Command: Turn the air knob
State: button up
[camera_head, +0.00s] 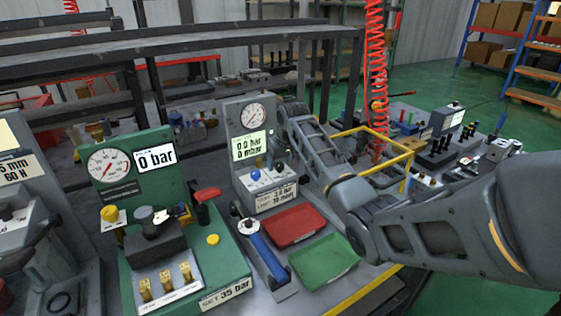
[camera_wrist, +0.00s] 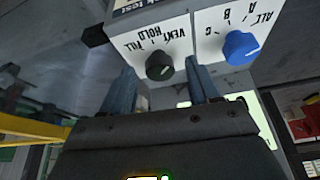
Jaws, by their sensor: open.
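A grey valve station (camera_head: 247,112) stands at the middle of the bench in the head view, with a round gauge and a display reading 0.0 bar. In the wrist view, a black knob (camera_wrist: 159,66) sits on its white panel, with the labels FILL, HOLD and VENT upside down. A blue knob (camera_wrist: 241,47), labelled ALL, A, B and C, is right of it. My gripper (camera_wrist: 160,72) is open, one finger on each side of the black knob in the picture. I see no finger touching it; the exact depth is unclear. In the head view my arm partly hides the station's right side.
A green station (camera_head: 215,262) with a gauge and a 0 bar display stands to the left. A red tray (camera_head: 296,225) and a green tray (camera_head: 324,262) lie in front. A yellow frame (camera_head: 408,158) stands right, beside my arm.

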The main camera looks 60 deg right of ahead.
jog(key=shift+c, duration=0.2)
jog(key=c, duration=1)
